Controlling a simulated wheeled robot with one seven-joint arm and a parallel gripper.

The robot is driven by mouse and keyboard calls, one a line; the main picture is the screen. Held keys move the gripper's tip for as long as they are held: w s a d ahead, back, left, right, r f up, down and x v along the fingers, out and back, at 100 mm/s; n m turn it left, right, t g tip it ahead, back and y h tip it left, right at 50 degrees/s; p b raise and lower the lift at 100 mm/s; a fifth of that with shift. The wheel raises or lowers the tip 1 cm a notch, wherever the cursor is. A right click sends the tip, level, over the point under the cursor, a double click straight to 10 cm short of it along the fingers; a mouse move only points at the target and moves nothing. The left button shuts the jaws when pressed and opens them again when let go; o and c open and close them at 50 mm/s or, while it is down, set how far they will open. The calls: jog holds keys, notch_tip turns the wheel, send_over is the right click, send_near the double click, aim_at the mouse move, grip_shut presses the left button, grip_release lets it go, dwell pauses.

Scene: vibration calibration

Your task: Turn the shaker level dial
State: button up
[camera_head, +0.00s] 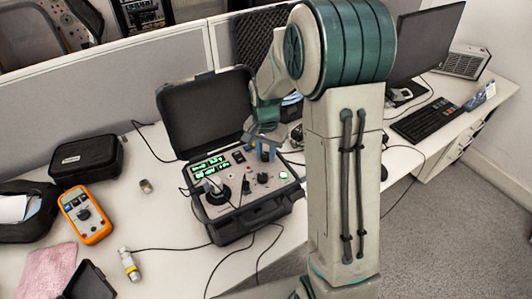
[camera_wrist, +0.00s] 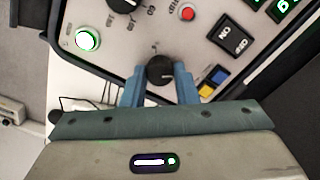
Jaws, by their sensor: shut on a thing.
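The shaker unit is an open black case (camera_head: 232,228) on the desk, with a grey control panel, green digital readouts and several knobs. My gripper (camera_head: 265,150) reaches down over the right part of this panel. In the wrist view, its two blue fingers (camera_wrist: 161,82) are on either side of a round black dial (camera_wrist: 160,70) and are shut on it. A pale pointer line shows on the dial's face. A second black dial (camera_wrist: 122,4) with numbers around it is partly cut off at the top. I cannot read which one is labelled shaker level.
Close to the held dial are a lit green button (camera_wrist: 87,40), a red button (camera_wrist: 187,13), an ON switch (camera_wrist: 225,37) and blue and yellow connectors (camera_wrist: 213,80). An orange multimeter (camera_head: 86,215) and a black pouch (camera_head: 86,160) lie left. Cables cross the desk.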

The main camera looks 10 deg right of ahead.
jog(key=n+b, duration=0.1)
jog(key=n, duration=0.4)
jog(key=shift+n, duration=0.3)
jog(key=n, duration=0.4)
jog(key=shift+n, duration=0.3)
jog(key=n, duration=0.5)
jog(key=shift+r, duration=0.1)
jog(key=n, duration=0.4)
jog(key=shift+n+p, duration=0.3)
jog(key=shift+p, duration=0.1)
jog(key=o, duration=1)
